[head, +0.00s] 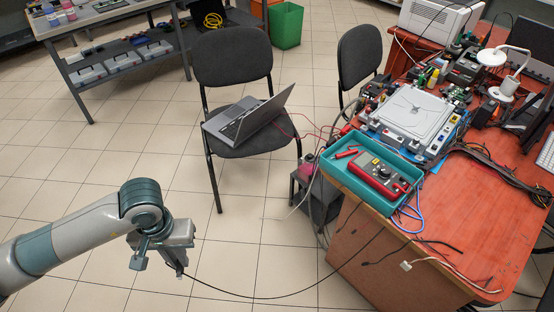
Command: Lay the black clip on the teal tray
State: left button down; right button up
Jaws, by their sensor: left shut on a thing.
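My left gripper (175,260) hangs over the tiled floor at the lower left, well to the left of the table and below its top. It is shut on the black clip (180,270), which is mostly hidden by the fingers. A thin black lead (262,298) runs from the clip in a low sagging arc up to the table edge. The teal tray (349,186) lies on the near left corner of the red-brown table. It holds a red multimeter (380,177) and red probes (345,154). My right gripper is out of view.
A chair with an open laptop (245,115) stands between my left arm and the far area. The tray's near left part has some bare floor.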

aim_at(358, 179)
jog(key=u, duration=1.2)
jog(key=i+l, duration=0.2)
jog(key=i, duration=0.15)
jog(key=i+l, duration=0.15)
jog(key=i, duration=0.2)
jog(key=i+l, duration=0.2)
jog(key=i, duration=0.15)
jog(key=i+z, duration=0.3)
jog(key=i, duration=0.4)
jog(key=i+z, duration=0.3)
jog(key=i, duration=0.4)
jog(key=z, duration=3.45)
